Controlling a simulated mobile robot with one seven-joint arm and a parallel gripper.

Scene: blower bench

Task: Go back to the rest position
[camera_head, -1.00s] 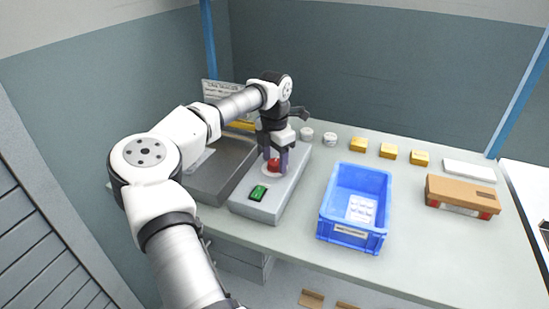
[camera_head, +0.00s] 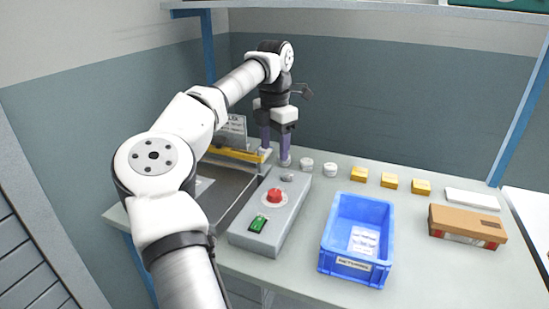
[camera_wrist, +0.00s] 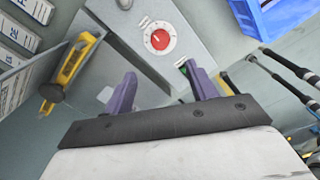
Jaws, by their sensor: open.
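My gripper (camera_head: 275,161) is open and empty, raised above the bench behind the grey control box (camera_head: 285,213). Its two purple fingers also show in the wrist view (camera_wrist: 161,88), spread apart with nothing between them. My arm hides part of the bench's left side.
A blue bin (camera_head: 327,245) with a white item inside stands right of the box. White round pieces (camera_head: 306,164), yellow blocks (camera_head: 390,182) and a cardboard box (camera_head: 467,224) lie on the bench (camera_head: 420,270).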

